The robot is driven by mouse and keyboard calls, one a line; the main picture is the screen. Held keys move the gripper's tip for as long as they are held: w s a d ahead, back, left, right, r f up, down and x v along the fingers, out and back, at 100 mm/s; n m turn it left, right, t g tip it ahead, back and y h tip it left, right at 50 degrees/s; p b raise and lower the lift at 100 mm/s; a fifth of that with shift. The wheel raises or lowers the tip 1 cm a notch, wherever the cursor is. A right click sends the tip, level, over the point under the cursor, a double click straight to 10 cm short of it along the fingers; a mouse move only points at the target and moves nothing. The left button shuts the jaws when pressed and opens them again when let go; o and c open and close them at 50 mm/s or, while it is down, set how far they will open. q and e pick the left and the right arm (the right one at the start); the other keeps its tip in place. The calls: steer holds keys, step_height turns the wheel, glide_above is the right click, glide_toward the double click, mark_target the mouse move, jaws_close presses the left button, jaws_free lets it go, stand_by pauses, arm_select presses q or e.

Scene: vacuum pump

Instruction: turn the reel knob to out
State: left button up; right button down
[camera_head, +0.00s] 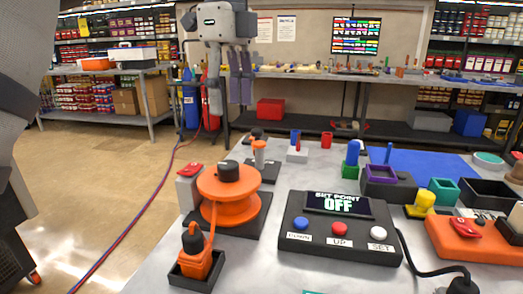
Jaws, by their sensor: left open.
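The orange reel (229,190) sits on a dark square base (240,222) at the near left of the table. A short black round knob (229,171) is on its top. I see no readable in or out mark on it. My left gripper (227,106) hangs fingers-down at the upper left middle, open and empty. It shows above the knob in the picture, apart from it. My left arm (18,90) shows at the left edge. My right gripper is not in view.
An orange plug (196,262) stands in a black holder before the reel, with a cable beside it. A control box (340,232) reading OFF stands right of the reel. A red-topped grey block (189,180) is close on the left. Small parts stand behind.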

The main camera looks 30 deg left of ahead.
arm_select(q)
glide_above(228, 164)
steer(key=f, duration=0.4)
steer(key=shift+s+f+p, duration=0.25)
steer(key=shift+s+p, duration=0.1)
steer(key=shift+p, duration=0.05)
steer(key=f, duration=0.7)
steer(key=shift+w+f, duration=0.1)
steer(key=shift+w, duration=0.2)
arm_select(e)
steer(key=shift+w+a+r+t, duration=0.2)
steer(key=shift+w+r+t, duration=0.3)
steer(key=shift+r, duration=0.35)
arm_select(q)
steer(key=shift+c, duration=0.5)
steer(key=c, duration=1.1)
